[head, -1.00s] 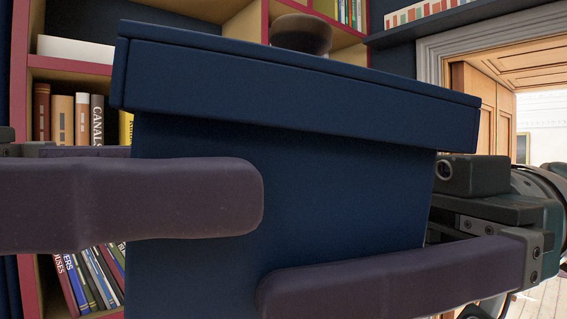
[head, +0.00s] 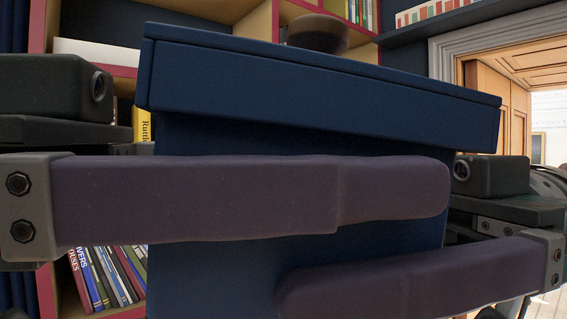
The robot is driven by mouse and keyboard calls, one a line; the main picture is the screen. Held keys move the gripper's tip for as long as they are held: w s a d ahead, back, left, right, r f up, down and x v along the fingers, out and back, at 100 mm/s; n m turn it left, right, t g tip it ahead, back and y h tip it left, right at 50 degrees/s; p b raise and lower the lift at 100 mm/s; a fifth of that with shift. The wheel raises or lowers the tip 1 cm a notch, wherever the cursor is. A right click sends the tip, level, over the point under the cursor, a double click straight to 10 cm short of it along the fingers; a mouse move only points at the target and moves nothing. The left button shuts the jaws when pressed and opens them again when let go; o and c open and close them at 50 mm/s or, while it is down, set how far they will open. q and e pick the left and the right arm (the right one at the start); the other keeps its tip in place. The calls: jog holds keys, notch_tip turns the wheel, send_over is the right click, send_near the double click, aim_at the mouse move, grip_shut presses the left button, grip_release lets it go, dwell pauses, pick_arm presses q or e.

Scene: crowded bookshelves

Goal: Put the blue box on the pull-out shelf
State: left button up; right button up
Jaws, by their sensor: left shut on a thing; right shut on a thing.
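The blue box (head: 320,90) with its wide lid fills the middle of the head view, tilted down to the right in the picture. My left gripper (head: 395,190) comes in from the left, with one long finger across the front of the box; it is shut on the box. My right gripper (head: 330,288) comes in from the right, lower down, and is also shut on the box. The fingers behind the box and its lower part are hidden. I cannot make out the pull-out shelf.
A red-edged bookcase (head: 44,290) with several books (head: 108,275) stands behind the box on the left. A dark round object (head: 317,34) shows above the lid. A dark shelf (head: 450,20) is at upper right, above a grey-framed opening (head: 440,60).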

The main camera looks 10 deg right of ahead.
pick_arm(q)
jog(key=c, duration=0.4)
jog(key=shift+c, duration=0.5)
pick_arm(e)
jog(key=o, duration=1.1)
jog(key=shift+d, duration=0.1)
